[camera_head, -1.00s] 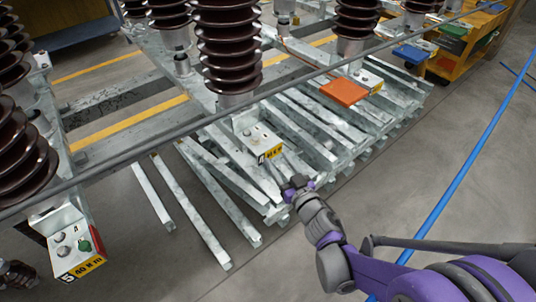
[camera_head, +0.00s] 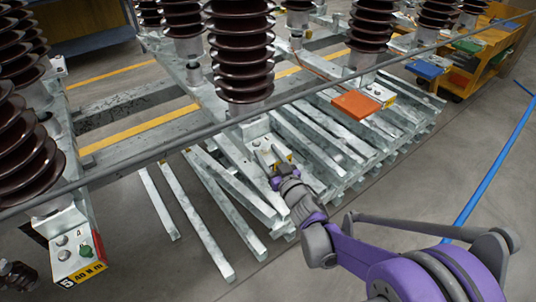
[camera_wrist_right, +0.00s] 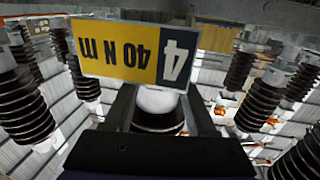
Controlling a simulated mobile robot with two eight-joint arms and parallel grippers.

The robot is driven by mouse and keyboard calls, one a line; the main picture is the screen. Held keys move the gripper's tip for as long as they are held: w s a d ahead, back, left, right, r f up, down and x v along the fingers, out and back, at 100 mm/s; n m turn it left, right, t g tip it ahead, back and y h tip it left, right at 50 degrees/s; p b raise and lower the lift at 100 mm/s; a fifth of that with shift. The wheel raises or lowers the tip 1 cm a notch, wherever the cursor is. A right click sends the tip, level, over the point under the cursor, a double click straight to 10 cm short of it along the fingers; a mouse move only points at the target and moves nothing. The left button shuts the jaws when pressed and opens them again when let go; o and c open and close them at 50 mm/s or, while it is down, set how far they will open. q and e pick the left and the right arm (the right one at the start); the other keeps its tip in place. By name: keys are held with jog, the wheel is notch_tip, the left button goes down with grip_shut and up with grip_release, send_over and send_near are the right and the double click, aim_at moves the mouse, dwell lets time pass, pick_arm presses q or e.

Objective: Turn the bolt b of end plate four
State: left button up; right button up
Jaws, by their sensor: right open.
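End plate four (camera_head: 251,135) is a pale metal plate at the foot of the middle brown insulator. Its yellow label, reading 4 and 40 N m, shows upside down in the right wrist view (camera_wrist_right: 130,52). My right gripper (camera_head: 276,172) is at the plate's front edge and partly hides the plate and its label. In the right wrist view its two dark fingers (camera_wrist_right: 160,108) stand apart, with the label just beyond them. A white rounded shape (camera_wrist_right: 158,101) shows between the fingers; I cannot tell whether it is bolt b. My left gripper is not clearly in view.
An orange plate (camera_head: 356,105) lies right of plate four. Long metal bars (camera_head: 205,235) lie below. A grey cable (camera_head: 330,82) crosses above.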

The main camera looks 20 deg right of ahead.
aim_at(268, 148)
grip_shut()
jog(key=shift+d+n+y, duration=0.15)
jog(key=shift+n+y, duration=0.15)
jog(key=shift+y, duration=0.1)
